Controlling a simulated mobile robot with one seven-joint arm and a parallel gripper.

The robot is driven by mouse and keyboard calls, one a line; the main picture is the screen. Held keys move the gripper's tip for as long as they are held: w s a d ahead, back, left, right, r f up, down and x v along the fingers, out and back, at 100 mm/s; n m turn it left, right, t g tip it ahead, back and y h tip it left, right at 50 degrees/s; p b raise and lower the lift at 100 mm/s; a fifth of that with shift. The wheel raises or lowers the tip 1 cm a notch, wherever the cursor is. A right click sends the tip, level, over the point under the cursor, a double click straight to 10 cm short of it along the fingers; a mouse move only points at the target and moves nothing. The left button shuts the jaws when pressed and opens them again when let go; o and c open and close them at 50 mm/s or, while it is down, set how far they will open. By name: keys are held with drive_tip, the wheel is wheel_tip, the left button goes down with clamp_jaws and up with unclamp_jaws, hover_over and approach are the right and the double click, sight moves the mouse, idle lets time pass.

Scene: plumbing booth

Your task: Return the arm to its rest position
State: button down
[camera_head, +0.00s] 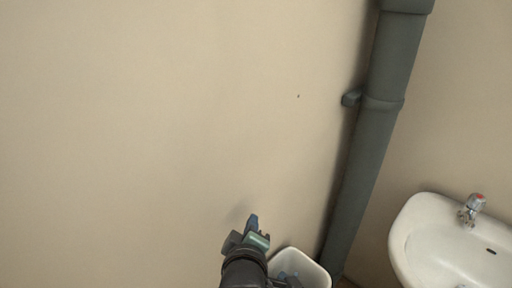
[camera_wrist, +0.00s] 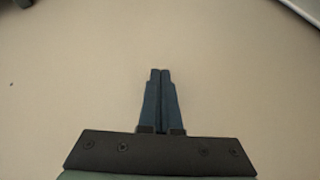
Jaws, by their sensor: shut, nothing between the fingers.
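My gripper (camera_head: 254,221) shows at the bottom middle of the head view, in front of the beige wall. In the wrist view its two blue fingers (camera_wrist: 160,74) lie together, with nothing between them. The gripper is shut and empty. Most of my arm below it is out of the head view.
A white bin (camera_head: 312,268) stands low, just right of my gripper, partly hidden by my arm. A grey pipe (camera_head: 372,150) runs down the wall corner. A white sink (camera_head: 425,235) with a tap (camera_head: 472,207) is at the lower right. The wall (camera_head: 150,130) at left is bare.

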wheel_tip(320, 180, up, 27)
drive_tip(key=s+m+t+p, duration=0.1)
drive_tip(key=s+m+t, duration=0.3)
drive_tip(key=m, duration=0.7)
drive_tip(key=s+r+t+p, duration=0.2)
drive_tip(key=s+r+t, duration=0.3)
drive_tip(key=r, duration=0.7)
drive_tip(key=s+r+t+p, duration=0.2)
drive_tip(key=s+r+t, duration=0.3)
drive_tip(key=r, duration=0.7)
drive_tip(key=shift+s+d+r+y, duration=0.3)
drive_tip(key=shift+s+d, duration=0.1)
drive_tip(key=shift+s, duration=0.2)
drive_tip(key=c, duration=1.5)
unclamp_jaws()
drive_tip(key=shift+c, duration=0.2)
